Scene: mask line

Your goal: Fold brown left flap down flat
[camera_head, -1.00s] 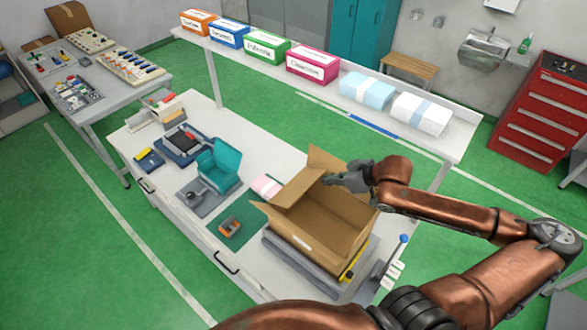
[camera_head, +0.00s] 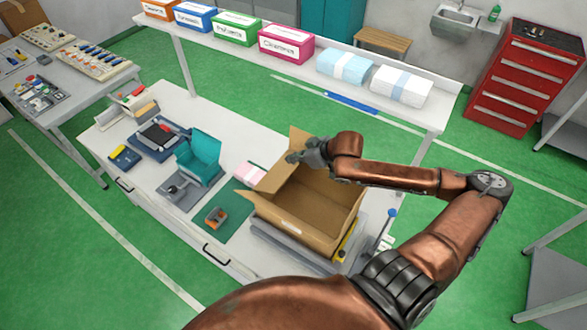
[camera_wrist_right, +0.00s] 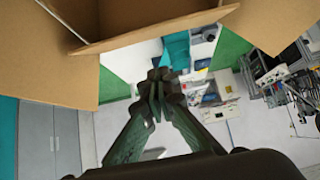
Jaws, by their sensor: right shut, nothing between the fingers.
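The open brown cardboard box (camera_head: 312,228) stands on the right half of the white workbench. Its left flap (camera_head: 268,188) stands up and slopes outward from the left rim. Another flap (camera_head: 299,139) stands up at the far side. My right gripper (camera_head: 296,157) is shut and empty, above the box's far left corner by the upper end of the left flap. In the right wrist view its fingertips (camera_wrist_right: 159,82) are together, and brown cardboard (camera_wrist_right: 145,18) fills the top; I cannot tell whether they touch it. My left gripper is not in view.
A teal container (camera_head: 198,160), a green mat (camera_head: 232,228) with an orange-and-grey item and a pink-and-white pack (camera_head: 249,175) lie left of the box. A raised shelf (camera_head: 222,48) with coloured boxes runs behind. Grey layers (camera_head: 290,247) lie under the box.

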